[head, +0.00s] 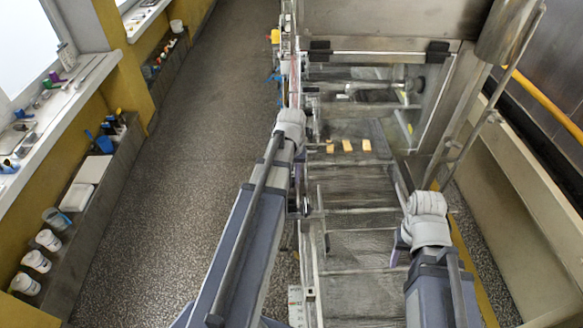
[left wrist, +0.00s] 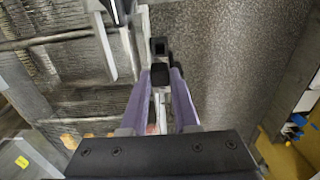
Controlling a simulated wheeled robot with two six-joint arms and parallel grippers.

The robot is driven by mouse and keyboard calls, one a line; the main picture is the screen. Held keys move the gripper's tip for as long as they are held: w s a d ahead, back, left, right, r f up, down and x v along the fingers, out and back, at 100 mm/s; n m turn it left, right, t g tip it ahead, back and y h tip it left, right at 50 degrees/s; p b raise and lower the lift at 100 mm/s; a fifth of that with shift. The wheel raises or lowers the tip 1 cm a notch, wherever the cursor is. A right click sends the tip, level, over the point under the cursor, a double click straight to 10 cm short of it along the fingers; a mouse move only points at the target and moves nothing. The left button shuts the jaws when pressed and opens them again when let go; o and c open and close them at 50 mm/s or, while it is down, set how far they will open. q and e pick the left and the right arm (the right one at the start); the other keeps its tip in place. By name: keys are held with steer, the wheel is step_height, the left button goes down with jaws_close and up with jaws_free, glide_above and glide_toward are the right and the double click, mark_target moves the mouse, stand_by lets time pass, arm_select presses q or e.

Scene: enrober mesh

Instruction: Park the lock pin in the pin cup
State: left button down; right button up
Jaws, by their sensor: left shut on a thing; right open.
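My left gripper (left wrist: 160,78) shows in the left wrist view with its purple fingers shut on a small black piece, which looks like the head of the lock pin (left wrist: 160,73). A black square holder with a dark hollow, perhaps the pin cup (left wrist: 158,46), is just beyond the fingertips in the picture, on the pale side rail. I cannot tell the height between them. In the head view the left gripper (head: 299,178) is beside the conveyor's left edge, partly hidden by its wrist. My right gripper (head: 398,252) is open at the conveyor's right side, mostly hidden by its wrist.
The mesh conveyor (head: 360,219) runs between my arms, with a few yellow pieces (head: 347,145) on it. A metal hood (head: 380,20) with a clear panel stands at the far end. Clear floor (head: 190,170) lies left, then a shelf (head: 60,250) with cups.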

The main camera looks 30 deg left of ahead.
mark_target(292, 186)
arm_select(q)
steer(key=shift+s+d+f, duration=0.15)
steer(key=shift+s+f, duration=0.15)
steer(key=shift+f, duration=0.2)
steer(key=shift+r, duration=0.1)
arm_select(e)
steer(key=shift+f, duration=0.35)
arm_select(q)
steer(key=shift+f, duration=0.2)
arm_select(e)
steer(key=shift+f, duration=0.25)
arm_select(q)
steer(key=shift+f+b, duration=2.95)
steer(key=shift+b, duration=0.2)
arm_select(e)
steer(key=shift+f, duration=2.9)
arm_select(q)
steer(key=shift+f+b, duration=0.45)
steer(key=shift+f, duration=0.05)
arm_select(e)
steer(key=shift+f, duration=0.5)
arm_select(q)
steer(key=c, duration=0.6)
jaws_free()
